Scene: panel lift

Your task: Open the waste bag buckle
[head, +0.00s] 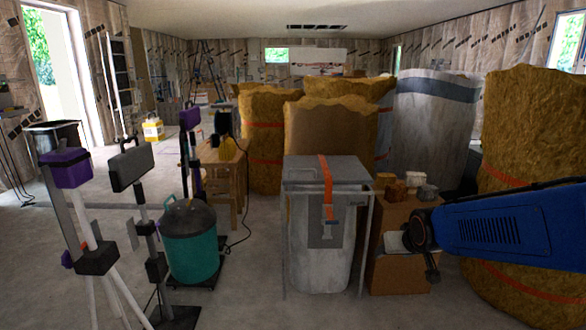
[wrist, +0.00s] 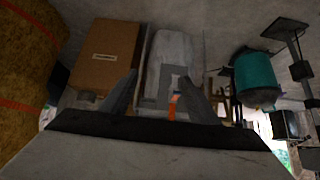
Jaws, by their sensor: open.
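The grey waste bag (head: 308,262) hangs in a metal frame with a grey lid (head: 325,174) in the middle of the head view. An orange strap (head: 326,178) runs over its front edge down to a grey buckle (head: 328,213) on a dark panel. In the wrist view the bag (wrist: 172,55) lies beyond my fingers, with the orange strap (wrist: 172,106) showing between them. My gripper (wrist: 158,72) is open and empty, apart from the buckle. In the head view my blue arm reaches in from the right, its wrist right of the bag; the fingertips are not clear there.
A cardboard box (head: 398,275) with small items on top stands right of the bag, close to my wrist. A teal canister (head: 190,242) and stands are at left. Large straw-coloured rolls (head: 540,150) stand behind and right. Floor in front is clear.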

